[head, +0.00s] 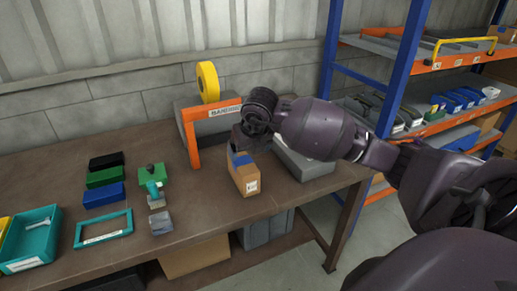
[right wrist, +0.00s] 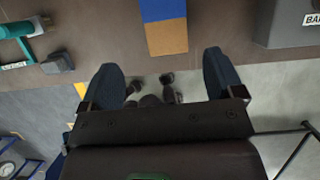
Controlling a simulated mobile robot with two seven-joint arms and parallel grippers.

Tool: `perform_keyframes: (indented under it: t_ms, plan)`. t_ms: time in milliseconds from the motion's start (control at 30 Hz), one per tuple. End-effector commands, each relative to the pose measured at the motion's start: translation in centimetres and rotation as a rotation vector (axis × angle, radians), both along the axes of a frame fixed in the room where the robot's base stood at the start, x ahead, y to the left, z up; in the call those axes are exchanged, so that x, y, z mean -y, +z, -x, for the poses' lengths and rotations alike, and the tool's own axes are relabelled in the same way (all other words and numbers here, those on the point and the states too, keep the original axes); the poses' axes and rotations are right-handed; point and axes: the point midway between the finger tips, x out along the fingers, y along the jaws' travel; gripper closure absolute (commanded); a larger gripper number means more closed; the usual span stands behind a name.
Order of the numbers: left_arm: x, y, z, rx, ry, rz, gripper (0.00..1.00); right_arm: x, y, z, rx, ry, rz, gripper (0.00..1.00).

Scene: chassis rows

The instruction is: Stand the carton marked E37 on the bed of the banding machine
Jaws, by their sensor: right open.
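A small brown carton (head: 245,180) with a blue band on top and a white label stands on the brown bench; the label's text is too small to read. The right wrist view shows its blue and brown top (right wrist: 165,36). My right gripper (right wrist: 162,68) is open and empty, its fingers spread below the carton in that view. In the head view its wrist hangs just above and behind the carton. The banding machine has an orange arch (head: 193,143) with a lettered sign and yellow roll (head: 208,82).
Green, blue and black boxes (head: 104,193), a teal frame (head: 103,230), a teal tray (head: 30,243) and a teal-handled tool (head: 153,188) lie at the left. An orange-and-blue shelf rack (head: 400,80) stands right. Bench in front of the carton is clear.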

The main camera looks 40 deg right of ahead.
Motion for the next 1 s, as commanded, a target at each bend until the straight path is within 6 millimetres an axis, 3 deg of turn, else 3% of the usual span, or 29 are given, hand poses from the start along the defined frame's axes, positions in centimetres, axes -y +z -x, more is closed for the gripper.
perform_keyframes:
  t_ms: [167,300,400,533,633,767,867,1000]
  plan:
    - [0.0,-0.1,0.1,-0.003,0.001,0.001,0.57,-5.4,-4.5,2.5,-0.055,0.124,-0.275,0.13]
    - [0.0,-0.2,0.3,-0.007,0.002,0.0,0.57,-11.9,-7.2,5.8,-0.069,0.205,-0.668,0.13]
    - [-0.1,-0.3,0.4,-0.01,0.003,0.001,0.57,-15.5,-7.6,7.9,-0.045,0.197,-0.955,0.13]
    - [-0.1,-0.3,0.5,-0.012,0.003,0.001,0.57,-18.1,-7.0,9.7,0.021,0.093,-1.308,0.13]
    - [-0.1,-0.3,0.5,-0.011,0.004,0.0,0.57,-18.5,-6.6,10.4,0.094,-0.059,-1.551,0.13]
    - [-0.1,-0.3,0.5,-0.011,0.003,0.001,0.57,-17.0,-7.2,11.0,0.199,-0.346,-1.806,0.13]
    - [-0.1,-0.3,0.4,-0.01,0.003,0.001,0.57,-14.9,-8.7,11.6,0.278,-0.624,-1.943,0.13]
    - [0.0,-0.2,0.3,-0.007,0.002,0.0,0.57,-11.6,-13.0,13.6,0.357,-1.082,-2.035,0.13]
